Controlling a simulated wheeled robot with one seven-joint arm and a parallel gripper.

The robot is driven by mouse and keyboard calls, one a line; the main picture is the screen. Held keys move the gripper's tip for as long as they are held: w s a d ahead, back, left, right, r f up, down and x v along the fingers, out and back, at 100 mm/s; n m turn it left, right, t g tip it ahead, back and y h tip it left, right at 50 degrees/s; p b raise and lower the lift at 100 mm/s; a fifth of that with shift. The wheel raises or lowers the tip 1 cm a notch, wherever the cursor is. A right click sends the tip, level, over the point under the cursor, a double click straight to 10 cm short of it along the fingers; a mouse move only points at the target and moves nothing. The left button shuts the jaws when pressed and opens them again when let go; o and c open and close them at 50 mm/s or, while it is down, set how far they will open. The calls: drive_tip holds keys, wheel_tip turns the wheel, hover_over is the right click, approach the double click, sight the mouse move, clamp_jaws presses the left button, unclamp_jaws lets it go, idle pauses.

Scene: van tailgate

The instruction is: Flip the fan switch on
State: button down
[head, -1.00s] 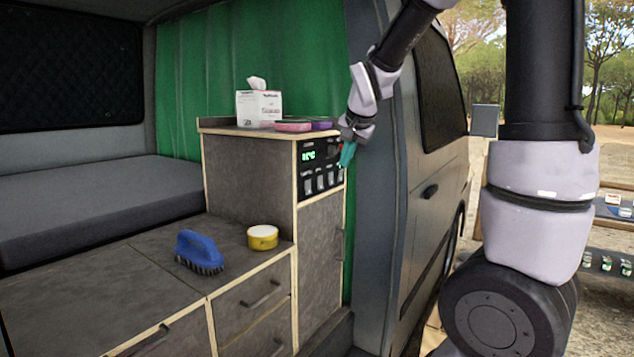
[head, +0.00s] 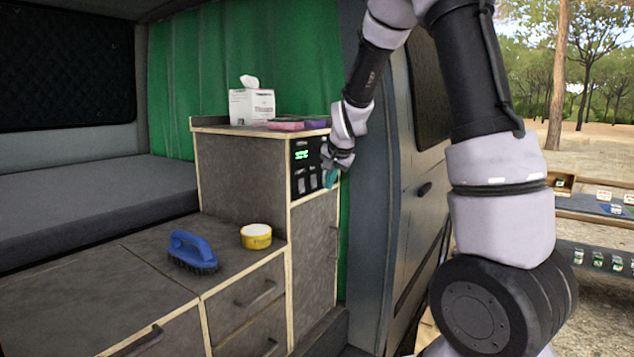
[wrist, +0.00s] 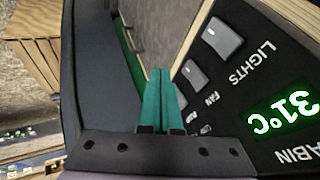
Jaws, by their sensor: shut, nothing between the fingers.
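The control panel (head: 296,178) is on the upper front of the tall cabinet, with a green display and a row of switches. In the wrist view, the fan switch (wrist: 195,76) is a grey rocker beside the "FAN" label, just right of my fingertips. I cannot tell its on or off position. The lights switch (wrist: 222,38) lies beyond it. My gripper (wrist: 160,80) has teal fingers that are shut and empty. In the head view, my gripper (head: 331,178) is at the panel's right edge. Whether it touches the panel is unclear, and it hides part of the switches.
A tissue box (head: 252,107) and pink and purple items (head: 285,125) sit on the cabinet top. A blue brush (head: 192,250) and yellow tin (head: 256,237) rest on the lower counter. The van's door frame (head: 375,215) stands close right of the cabinet.

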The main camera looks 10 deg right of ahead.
sight(316, 184)
drive_tip(key=shift+w+a+f, duration=0.1)
drive_tip(key=shift+w+a, duration=1)
drive_tip(key=shift+a, duration=0.1)
drive_tip(key=shift+w+a+f, duration=0.15)
drive_tip(key=shift+a, duration=0.05)
drive_tip(key=shift+r, duration=0.95)
